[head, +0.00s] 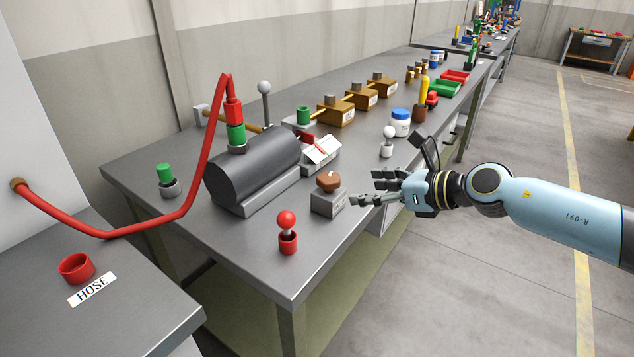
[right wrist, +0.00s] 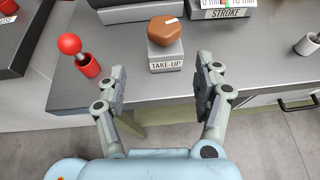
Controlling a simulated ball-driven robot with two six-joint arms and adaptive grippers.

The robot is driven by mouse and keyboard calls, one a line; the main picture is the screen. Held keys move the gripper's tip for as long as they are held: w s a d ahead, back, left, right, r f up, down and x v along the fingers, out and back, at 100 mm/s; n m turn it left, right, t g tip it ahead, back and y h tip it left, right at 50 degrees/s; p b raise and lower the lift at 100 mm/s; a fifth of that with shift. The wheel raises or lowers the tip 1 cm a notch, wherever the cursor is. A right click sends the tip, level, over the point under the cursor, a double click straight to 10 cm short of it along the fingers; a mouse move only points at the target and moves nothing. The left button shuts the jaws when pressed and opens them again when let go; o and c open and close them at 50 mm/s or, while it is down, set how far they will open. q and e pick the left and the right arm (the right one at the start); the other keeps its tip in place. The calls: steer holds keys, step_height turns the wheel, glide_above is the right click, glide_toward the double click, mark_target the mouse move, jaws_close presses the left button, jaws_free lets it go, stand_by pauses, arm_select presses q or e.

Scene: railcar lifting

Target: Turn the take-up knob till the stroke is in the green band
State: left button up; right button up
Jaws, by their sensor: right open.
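The take-up knob (head: 328,180) is a brown faceted cap on a grey block (head: 327,202) near the bench's front edge. In the right wrist view the knob (right wrist: 165,31) sits above the block's TAKE-UP label (right wrist: 167,65), with a pale mark on its top. My right gripper (head: 358,192) is just right of the block; its open, empty fingers (right wrist: 160,82) point toward the block in the wrist view, apart from the knob. The stroke gauge (head: 320,152) stands behind; in the wrist view its STROKE label (right wrist: 225,14) shows, its scale partly cut off. My left gripper is not in view.
A dark cylinder (head: 252,168) with a red hose (head: 140,228) stands left of the knob. A red ball-topped lever (head: 287,222) stands in front, and a white-knobbed lever (head: 388,135) behind right. Brass blocks (head: 336,114) line the back. The aisle at right is clear.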

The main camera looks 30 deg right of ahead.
mark_target(330, 177)
steer(key=x, duration=0.3)
steer(key=r+x, duration=0.1)
steer(key=x, duration=0.2)
steer(key=w+r+x, duration=0.1)
steer(key=x, duration=0.3)
steer(key=shift+w+d+b, duration=0.1)
steer(key=shift+d+b, duration=0.1)
steer(key=shift+b, duration=0.15)
steer(key=shift+w+a+f, duration=0.15)
steer(key=shift+w+a, duration=0.05)
steer(key=shift+w, duration=0.2)
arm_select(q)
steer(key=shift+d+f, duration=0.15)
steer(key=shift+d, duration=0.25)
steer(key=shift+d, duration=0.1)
arm_select(e)
steer(key=c, duration=1.1)
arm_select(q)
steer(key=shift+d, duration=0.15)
